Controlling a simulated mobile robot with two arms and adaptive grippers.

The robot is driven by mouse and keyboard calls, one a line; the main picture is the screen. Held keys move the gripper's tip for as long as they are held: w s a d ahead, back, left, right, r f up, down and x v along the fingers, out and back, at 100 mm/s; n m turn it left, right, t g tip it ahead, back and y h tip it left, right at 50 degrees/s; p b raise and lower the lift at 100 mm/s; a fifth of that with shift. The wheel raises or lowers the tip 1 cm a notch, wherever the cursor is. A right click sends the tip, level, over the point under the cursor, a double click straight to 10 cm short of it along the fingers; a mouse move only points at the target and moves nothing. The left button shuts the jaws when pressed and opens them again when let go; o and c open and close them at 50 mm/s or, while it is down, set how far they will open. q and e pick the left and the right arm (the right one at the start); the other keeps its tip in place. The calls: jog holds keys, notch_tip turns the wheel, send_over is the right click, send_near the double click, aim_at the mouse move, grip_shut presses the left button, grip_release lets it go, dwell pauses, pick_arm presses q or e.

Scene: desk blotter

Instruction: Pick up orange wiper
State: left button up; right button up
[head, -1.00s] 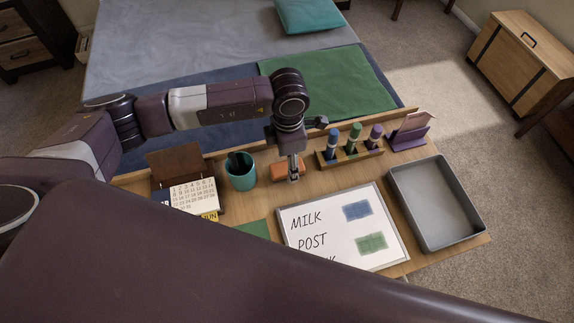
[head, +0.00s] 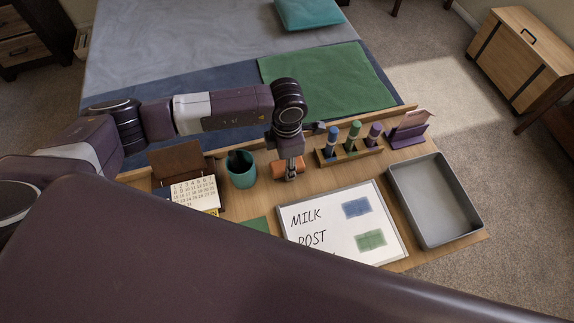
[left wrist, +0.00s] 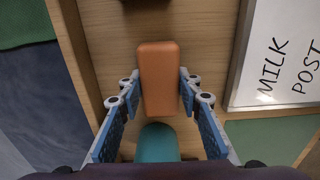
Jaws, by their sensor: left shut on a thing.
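The orange wiper (head: 278,169) is a small rounded block at the back middle of the desk, between the teal cup (head: 241,170) and the marker rack (head: 350,157). My left gripper (head: 291,174) points down at it and hides part of it. In the left wrist view the wiper (left wrist: 159,75) lies between the two fingers, one along each long side, and my left gripper (left wrist: 157,92) is shut on it. I cannot tell whether the wiper touches the desk. My right gripper is not in view.
A whiteboard (head: 329,248) with writing lies in front of the wiper. A grey tray (head: 398,192) is at the right, and a purple letter holder (head: 407,140) behind it. A calendar (head: 195,192) stands left of the cup. My own dark body part covers the foreground.

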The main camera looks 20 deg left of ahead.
pick_arm(q)
jog(key=shift+r, duration=0.1)
jog(key=shift+r, duration=0.3)
notch_tip(320, 180, up, 19)
jog(key=b, duration=0.3)
jog(key=shift+r, duration=0.15)
jog(key=o, duration=0.5)
jog(key=shift+c, duration=0.2)
jog(key=c, duration=0.4)
